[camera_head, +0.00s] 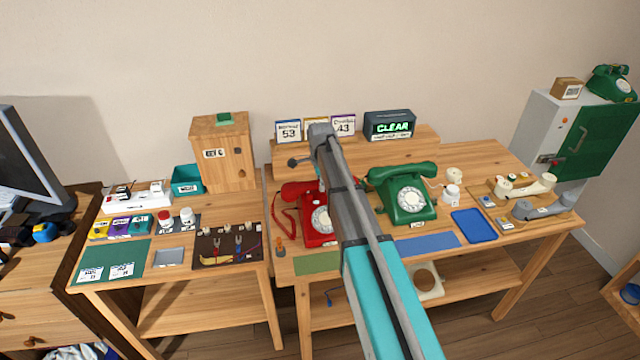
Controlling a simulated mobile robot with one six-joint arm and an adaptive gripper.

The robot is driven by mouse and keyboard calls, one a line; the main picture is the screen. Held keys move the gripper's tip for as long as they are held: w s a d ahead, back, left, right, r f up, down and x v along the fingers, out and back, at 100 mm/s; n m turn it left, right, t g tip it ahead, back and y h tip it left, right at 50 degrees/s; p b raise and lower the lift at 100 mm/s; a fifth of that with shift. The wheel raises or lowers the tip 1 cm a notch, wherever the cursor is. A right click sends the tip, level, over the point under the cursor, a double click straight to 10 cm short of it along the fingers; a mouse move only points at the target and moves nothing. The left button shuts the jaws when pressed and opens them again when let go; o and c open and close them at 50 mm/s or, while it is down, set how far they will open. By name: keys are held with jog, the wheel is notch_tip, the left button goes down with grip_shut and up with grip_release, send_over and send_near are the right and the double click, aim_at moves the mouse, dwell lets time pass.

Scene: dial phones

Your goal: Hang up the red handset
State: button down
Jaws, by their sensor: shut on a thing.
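The red phone (318,228) stands on the middle table, with its pale dial facing forward. The red handset (296,189) shows its left end at the top of this phone; my arm hides the rest. I cannot tell whether it rests in the cradle or is held just above it. A red coiled cord (284,218) hangs at the phone's left. My arm reaches in from the lower right and passes over the phone's right side. My gripper is hidden behind the arm, so its hold on the handset does not show.
A green phone (408,203) with its handset on top stands close to the right of my arm. A blue tray (474,225) and loose pale and grey handsets lie farther right. A wooden box (222,150) and a black sign reading CLEAR (390,125) stand behind.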

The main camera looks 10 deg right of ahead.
jog(key=shift+f+b, duration=0.45)
jog(key=shift+f, duration=0.05)
jog(key=shift+c, duration=1)
grip_release()
jog(key=shift+r, duration=0.1)
